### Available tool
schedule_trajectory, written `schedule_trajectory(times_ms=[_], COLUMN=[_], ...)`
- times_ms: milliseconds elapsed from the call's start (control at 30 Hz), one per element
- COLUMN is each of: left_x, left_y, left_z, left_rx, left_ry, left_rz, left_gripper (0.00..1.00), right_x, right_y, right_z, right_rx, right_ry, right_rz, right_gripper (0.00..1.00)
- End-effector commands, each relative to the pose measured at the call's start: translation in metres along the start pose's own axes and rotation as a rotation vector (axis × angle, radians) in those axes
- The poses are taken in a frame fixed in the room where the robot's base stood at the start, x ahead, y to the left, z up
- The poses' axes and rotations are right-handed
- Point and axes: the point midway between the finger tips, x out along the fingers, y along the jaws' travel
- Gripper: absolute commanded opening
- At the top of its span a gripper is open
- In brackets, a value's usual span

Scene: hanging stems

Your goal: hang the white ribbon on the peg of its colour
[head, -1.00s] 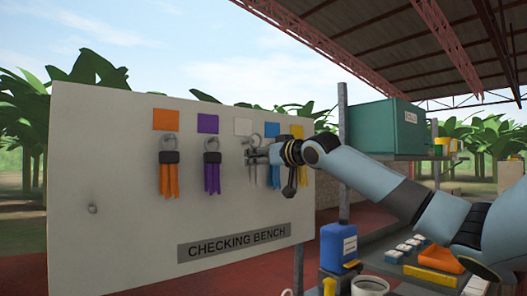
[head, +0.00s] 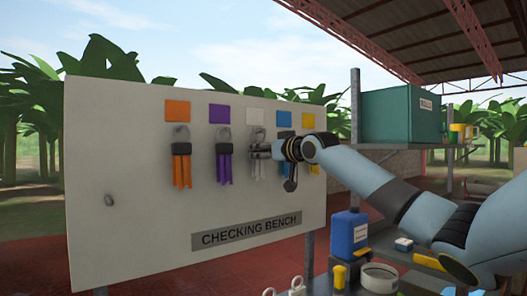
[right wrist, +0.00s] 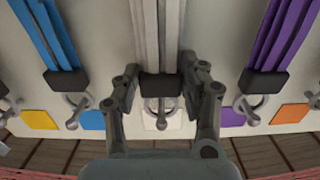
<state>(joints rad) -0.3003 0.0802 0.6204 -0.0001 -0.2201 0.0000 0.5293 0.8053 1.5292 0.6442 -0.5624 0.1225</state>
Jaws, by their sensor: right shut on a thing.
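The white ribbon (head: 258,166) hangs from a dark clip with a metal ring, below the white square (head: 254,117) on the board. My right gripper (head: 258,151) is shut on its dark clip, and the right wrist view shows a finger on each side of the clip (right wrist: 161,86). The ring (right wrist: 162,113) lies in front of the white peg's place, at the board. I cannot tell for sure whether the peg passes through the ring. The white strips hang straight. My left gripper is not in view.
An orange ribbon (head: 182,168) and a purple ribbon (head: 224,165) hang on the board (head: 130,235) to the left. A blue ribbon (right wrist: 48,35) and a yellow one, partly hidden by my gripper, hang close on the right. A bare peg (head: 109,200) is at lower left.

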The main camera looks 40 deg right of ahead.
Motion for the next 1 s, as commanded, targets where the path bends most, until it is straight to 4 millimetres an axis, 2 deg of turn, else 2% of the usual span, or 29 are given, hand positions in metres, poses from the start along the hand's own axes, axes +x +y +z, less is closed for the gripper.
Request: schedule_trajectory(times_ms=[367,400,600,867,1000], left_x=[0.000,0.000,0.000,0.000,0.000], left_y=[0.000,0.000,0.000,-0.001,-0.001], left_z=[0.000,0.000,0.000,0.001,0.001], left_rx=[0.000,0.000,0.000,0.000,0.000], left_ry=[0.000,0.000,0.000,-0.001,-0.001], left_rz=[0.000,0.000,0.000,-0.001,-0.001], left_gripper=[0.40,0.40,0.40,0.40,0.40], right_x=[0.000,0.000,0.000,-0.001,-0.013], right_y=[0.000,0.000,0.000,0.001,0.002], right_z=[0.000,0.000,0.000,0.000,0.001], right_rx=[0.000,0.000,0.000,-0.001,-0.007], right_ry=[0.000,0.000,0.000,-0.001,-0.002], right_rz=[0.000,0.000,0.000,0.001,0.004], right_gripper=[0.24,0.47,0.70,0.70,0.70])
